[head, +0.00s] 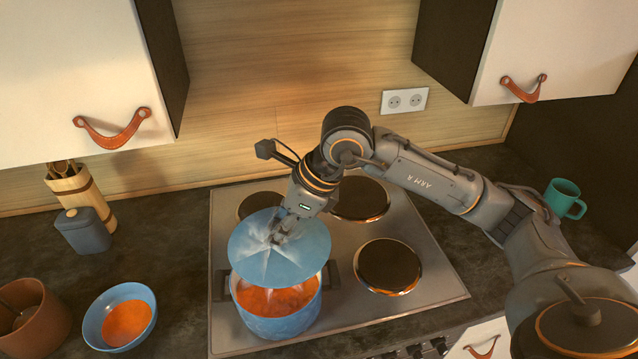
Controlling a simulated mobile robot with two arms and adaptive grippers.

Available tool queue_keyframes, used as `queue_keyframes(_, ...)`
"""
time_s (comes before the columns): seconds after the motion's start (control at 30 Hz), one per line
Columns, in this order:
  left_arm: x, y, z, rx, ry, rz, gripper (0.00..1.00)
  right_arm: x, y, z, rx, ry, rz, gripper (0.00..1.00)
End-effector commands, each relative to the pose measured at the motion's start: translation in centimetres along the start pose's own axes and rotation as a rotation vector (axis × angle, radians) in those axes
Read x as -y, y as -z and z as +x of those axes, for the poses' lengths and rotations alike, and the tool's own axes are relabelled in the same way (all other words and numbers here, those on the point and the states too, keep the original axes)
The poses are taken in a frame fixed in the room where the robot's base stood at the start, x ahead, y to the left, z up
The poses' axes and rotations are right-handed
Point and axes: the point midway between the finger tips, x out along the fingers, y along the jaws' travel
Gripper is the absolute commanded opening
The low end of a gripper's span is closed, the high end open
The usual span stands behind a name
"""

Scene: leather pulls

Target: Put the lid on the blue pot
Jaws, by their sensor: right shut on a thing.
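The blue pot (277,326) stands on the front left burner of the hob, with orange-red food inside. The blue lid (255,258) is above the pot's back part, tilted, with the front of the pot's opening uncovered. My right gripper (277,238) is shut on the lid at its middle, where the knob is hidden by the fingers. Whether the lid's far edge touches the pot rim cannot be told. My left gripper is not in view.
The steel hob (340,262) has free burners behind and right of the pot. A blue bowl of orange food (120,316), a brown pot (28,318), a blue-grey jar (84,232) and a utensil holder (82,190) stand left. A teal mug (563,198) stands far right.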

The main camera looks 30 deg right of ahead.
Motion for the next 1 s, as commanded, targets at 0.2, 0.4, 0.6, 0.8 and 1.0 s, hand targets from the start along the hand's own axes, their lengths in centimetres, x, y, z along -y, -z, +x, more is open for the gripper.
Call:
queue_keyframes(0.2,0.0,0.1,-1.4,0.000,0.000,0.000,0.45,-2.2,-1.7,0.0,0.000,-0.045,-0.081,0.00)
queue_keyframes(0.4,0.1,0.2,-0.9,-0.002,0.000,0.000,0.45,-2.2,-1.2,0.8,-0.001,-0.045,-0.082,0.00)
queue_keyframes(0.6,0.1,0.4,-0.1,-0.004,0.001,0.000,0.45,-2.2,-0.4,2.3,-0.002,-0.046,-0.079,0.00)
queue_keyframes(0.8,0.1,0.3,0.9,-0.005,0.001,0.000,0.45,-2.2,0.7,4.1,-0.001,-0.045,-0.080,0.00)
queue_keyframes(1.0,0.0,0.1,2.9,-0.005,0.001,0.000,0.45,-2.1,1.5,5.5,0.000,-0.044,-0.080,0.00)
